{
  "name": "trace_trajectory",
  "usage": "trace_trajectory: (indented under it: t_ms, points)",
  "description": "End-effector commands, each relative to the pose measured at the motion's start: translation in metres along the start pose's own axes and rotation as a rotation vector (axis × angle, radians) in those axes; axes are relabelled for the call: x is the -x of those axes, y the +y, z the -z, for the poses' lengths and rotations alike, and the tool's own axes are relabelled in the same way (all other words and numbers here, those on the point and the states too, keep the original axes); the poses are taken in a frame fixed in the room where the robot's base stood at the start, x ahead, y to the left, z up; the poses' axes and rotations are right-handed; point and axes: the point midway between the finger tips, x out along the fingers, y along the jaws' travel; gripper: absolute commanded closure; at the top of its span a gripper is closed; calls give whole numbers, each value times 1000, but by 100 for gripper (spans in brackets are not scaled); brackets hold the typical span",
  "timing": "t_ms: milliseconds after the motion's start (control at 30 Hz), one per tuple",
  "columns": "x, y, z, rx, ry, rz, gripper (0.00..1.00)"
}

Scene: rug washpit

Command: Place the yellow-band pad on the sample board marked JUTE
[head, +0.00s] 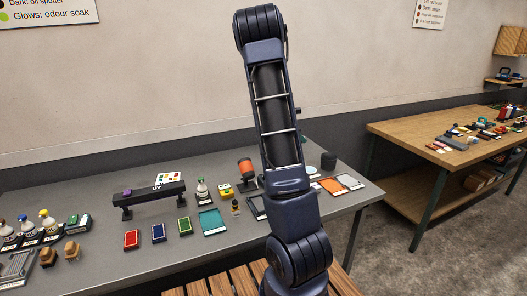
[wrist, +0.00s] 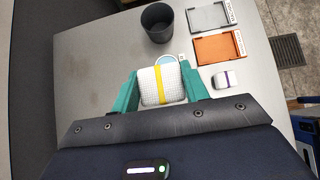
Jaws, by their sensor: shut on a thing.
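My gripper (wrist: 161,76) has teal fingers and is shut on the yellow-band pad (wrist: 148,87), a white textured block with a yellow stripe, in the wrist view. Two sample boards lie ahead and to the right: an orange board (wrist: 216,48) and a grey board (wrist: 207,17). Each has a white label strip on its right edge; I cannot read the lettering, so I cannot tell which is JUTE. In the head view the orange board (head: 330,186) and the pale board (head: 349,181) lie at the table's right end. My arm hides the gripper and held pad there.
A dark cup (wrist: 157,24) stands ahead of the pad, with a pale blue round item (wrist: 166,60) near it. A white pad with a purple band (wrist: 224,79) lies below the orange board. Bottles, coloured blocks and a UV lamp (head: 150,198) fill the table's left part.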

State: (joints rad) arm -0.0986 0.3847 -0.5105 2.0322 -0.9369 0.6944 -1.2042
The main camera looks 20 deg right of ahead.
Motion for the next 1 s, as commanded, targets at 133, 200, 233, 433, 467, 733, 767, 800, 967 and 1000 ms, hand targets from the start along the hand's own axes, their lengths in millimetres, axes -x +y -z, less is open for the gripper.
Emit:
trace_trajectory:
  t_ms: [133,200,233,433,467,733,767,800,967,1000]
  points:
    - [2,1,-1,1,0,0,77]
    - [5,4,1,5,-1,-5,77]
    - [7,7,3,9,-1,-9,77]
    - [39,49,32,61,-9,-62,77]
    - [46,57,38,73,-11,-72,77]
    - [118,125,104,176,-22,-174,77]
    - [127,131,112,186,-23,-186,77]
    - [138,139,123,200,-24,-200,77]
    - [185,168,167,257,-25,-258,77]
    - [197,174,179,272,-25,-273,77]
